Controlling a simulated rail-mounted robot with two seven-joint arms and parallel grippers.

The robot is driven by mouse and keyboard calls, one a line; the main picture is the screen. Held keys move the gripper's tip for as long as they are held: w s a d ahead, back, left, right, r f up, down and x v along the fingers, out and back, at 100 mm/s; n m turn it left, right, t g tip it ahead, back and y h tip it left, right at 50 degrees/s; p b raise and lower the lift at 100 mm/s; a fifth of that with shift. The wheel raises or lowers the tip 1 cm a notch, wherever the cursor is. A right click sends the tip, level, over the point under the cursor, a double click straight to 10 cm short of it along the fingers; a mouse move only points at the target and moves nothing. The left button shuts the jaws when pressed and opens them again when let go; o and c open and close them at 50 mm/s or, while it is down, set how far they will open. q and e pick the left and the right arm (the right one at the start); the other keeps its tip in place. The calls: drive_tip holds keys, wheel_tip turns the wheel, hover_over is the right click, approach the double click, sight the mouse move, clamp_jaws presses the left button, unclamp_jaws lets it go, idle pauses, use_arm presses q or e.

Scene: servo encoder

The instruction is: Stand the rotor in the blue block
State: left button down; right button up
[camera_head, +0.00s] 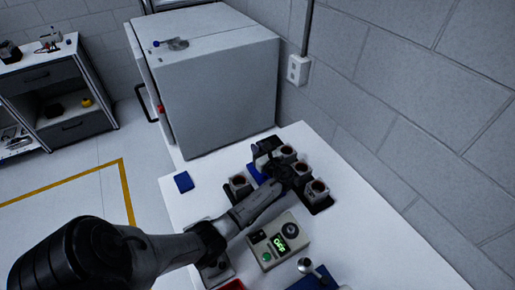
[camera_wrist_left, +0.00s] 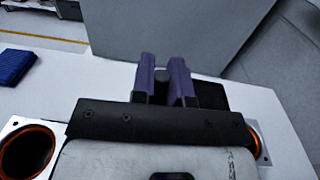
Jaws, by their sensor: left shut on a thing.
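My left gripper (camera_head: 266,148) is at the far part of the white table, among the grey square housings. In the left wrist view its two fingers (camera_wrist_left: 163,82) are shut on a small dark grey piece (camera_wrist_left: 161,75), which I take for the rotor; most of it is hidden. In the head view, a blue block (camera_head: 257,173) shows partly beneath the gripper, largely covered by it. I cannot tell whether the held piece touches it. My right gripper is not in view.
Grey housings with orange-ringed bores (camera_head: 317,189) stand around the gripper. A box with a green display (camera_head: 278,241) is nearer. A small blue ridged pad (camera_head: 183,181) lies at the left edge. A metal-headed part (camera_head: 305,265) is at the front. A large grey cabinet (camera_head: 215,90) stands behind.

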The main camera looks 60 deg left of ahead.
use_arm(q)
drive_tip(key=shift+f, duration=0.1)
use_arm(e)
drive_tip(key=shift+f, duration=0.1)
use_arm(q)
drive_tip(key=shift+f, duration=0.4)
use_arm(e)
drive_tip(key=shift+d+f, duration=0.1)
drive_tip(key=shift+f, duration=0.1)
use_arm(q)
drive_tip(key=shift+f+b, duration=0.15)
drive_tip(key=shift+b, duration=0.15)
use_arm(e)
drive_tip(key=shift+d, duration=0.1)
use_arm(q)
drive_tip(key=c, duration=0.7)
unclamp_jaws()
drive_tip(key=shift+f, duration=0.1)
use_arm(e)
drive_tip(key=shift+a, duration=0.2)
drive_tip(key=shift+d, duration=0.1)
